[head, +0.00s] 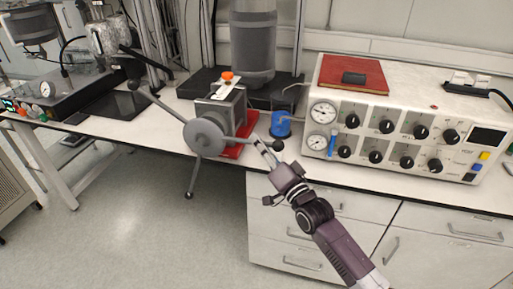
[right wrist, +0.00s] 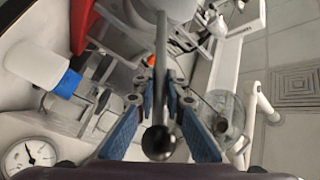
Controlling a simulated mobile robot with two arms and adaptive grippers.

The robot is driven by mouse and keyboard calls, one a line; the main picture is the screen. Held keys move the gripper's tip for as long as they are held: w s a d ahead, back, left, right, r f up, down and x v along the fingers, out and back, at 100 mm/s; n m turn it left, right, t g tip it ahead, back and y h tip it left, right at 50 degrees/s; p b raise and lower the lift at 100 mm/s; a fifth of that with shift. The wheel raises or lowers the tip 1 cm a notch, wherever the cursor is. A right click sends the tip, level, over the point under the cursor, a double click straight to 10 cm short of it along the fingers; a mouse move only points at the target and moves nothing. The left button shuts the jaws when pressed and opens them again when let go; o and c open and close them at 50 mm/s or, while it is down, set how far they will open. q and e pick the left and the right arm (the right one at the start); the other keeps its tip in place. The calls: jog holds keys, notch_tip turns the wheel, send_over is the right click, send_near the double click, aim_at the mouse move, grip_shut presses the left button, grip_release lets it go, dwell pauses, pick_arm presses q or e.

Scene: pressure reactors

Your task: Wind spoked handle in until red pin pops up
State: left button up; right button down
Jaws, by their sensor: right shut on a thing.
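The spoked handle (head: 205,137) is a grey hub on the front of a grey box-shaped unit (head: 228,106). Its visible spokes end in dark balls: one up left, one pointing down below the table edge, one at right. My right gripper (head: 267,157) is shut on the right-hand spoke, near its ball. In the right wrist view, the spoke runs between the blue-padded fingers (right wrist: 163,92), with the ball (right wrist: 158,143) closest to the camera. An orange-red cap (head: 227,75) sits on top of the unit; I cannot tell whether it is the red pin. My left gripper is not in view.
A red base (head: 241,137) lies under the unit. A control box with dials (head: 395,125) fills the right side of the bench. Drawers (head: 325,200) lie below; floor at left is open.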

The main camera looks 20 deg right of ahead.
jog(key=shift+f, duration=0.6)
jog(key=c, duration=2)
grip_release()
jog(key=shift+r, duration=0.1)
jog(key=shift+o, duration=0.2)
jog(key=v, duration=1.2)
jog(key=shift+f, duration=0.2)
